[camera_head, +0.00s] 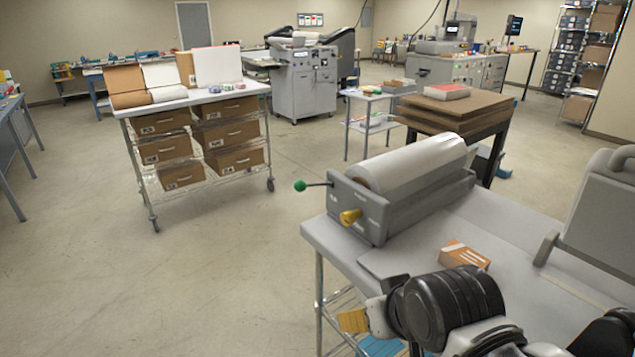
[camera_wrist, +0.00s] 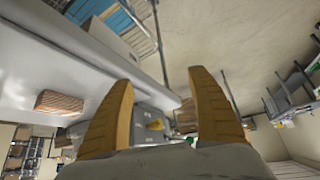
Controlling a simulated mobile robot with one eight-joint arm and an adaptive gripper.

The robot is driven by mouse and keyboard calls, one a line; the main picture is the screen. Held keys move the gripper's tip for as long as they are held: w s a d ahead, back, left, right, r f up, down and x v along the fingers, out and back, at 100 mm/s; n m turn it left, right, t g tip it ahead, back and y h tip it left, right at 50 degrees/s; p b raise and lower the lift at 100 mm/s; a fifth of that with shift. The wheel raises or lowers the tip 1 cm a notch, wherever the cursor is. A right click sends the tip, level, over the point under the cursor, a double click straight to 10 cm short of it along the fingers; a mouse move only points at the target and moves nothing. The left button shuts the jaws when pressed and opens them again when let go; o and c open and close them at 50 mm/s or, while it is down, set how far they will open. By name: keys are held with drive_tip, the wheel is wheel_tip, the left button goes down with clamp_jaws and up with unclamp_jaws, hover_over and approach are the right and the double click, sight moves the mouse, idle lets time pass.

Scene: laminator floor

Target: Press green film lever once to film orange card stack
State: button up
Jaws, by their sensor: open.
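The green film lever (camera_head: 301,185) has a round green knob on a dark rod, sticking out from the left end of the grey film dispenser (camera_head: 357,211). A white film roll (camera_head: 415,162) lies on top, and a yellow knob (camera_head: 350,216) is on its end face. The orange card stack (camera_head: 465,255) rests on the grey tabletop in front of the dispenser; it also shows in the wrist view (camera_wrist: 60,102). My gripper (camera_head: 353,320) is at the table's near left edge, below and right of the lever. In the wrist view its two yellow fingers (camera_wrist: 163,75) are open and apart, with nothing between them.
The grey table (camera_head: 330,240) has a lower wire shelf with blue items (camera_head: 382,347). A grey machine (camera_head: 600,215) stands at its right. A cart with cardboard boxes (camera_head: 225,130) is at the back left. The floor left of the table is clear.

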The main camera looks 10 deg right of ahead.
clamp_jaws()
idle(1.1)
